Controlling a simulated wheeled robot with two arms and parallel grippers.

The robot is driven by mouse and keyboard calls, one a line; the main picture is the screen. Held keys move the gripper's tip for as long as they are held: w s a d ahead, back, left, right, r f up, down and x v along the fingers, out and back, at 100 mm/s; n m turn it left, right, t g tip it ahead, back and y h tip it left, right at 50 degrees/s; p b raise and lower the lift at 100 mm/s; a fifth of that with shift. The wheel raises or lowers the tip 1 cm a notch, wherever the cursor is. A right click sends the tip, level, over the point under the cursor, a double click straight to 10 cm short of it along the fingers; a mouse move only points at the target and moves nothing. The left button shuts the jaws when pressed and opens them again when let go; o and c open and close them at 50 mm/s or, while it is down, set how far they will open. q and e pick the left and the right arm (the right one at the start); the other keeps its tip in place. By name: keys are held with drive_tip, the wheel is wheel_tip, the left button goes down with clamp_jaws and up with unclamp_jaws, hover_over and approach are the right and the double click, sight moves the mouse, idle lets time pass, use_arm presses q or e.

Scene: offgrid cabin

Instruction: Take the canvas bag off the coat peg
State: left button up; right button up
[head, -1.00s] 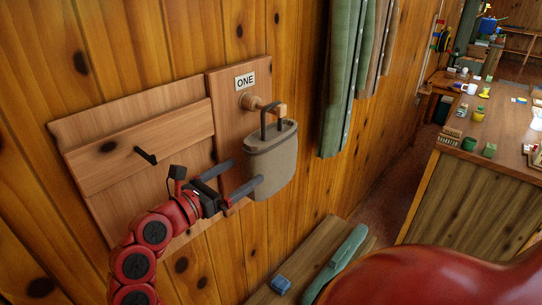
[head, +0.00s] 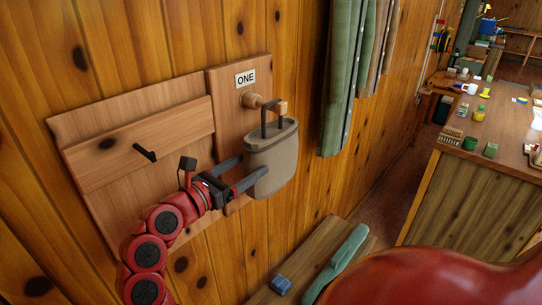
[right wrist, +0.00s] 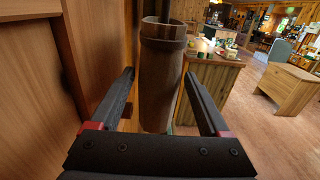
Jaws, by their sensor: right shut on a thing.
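The canvas bag (head: 271,150) is grey-beige with a dark band near its top and a stiff dark handle (head: 264,118). It hangs upright against the wall board under the ONE label (head: 245,78). The handle loops over the wooden coat peg (head: 251,100). My right gripper (head: 250,172) has one finger on each side of the bag's body and is shut on it. My left gripper is not in view.
A board with a small dark hook (head: 146,153) is left of the peg. Green curtains (head: 345,80) hang to the right. Below is a wooden bench (head: 318,262) with a blue block (head: 281,284) and a green object (head: 348,250). A cluttered counter (head: 500,130) stands farther right.

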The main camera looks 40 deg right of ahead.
sight(246, 156)
clamp_jaws()
drive_tip(key=shift+r, duration=0.15)
drive_tip(key=shift+r+p, duration=0.45)
drive_tip(key=shift+r, duration=0.95)
drive_tip(key=shift+f, duration=0.1)
drive_tip(key=shift+b, duration=0.55)
drive_tip(key=shift+b, duration=0.45)
drive_tip(key=shift+s, duration=0.1)
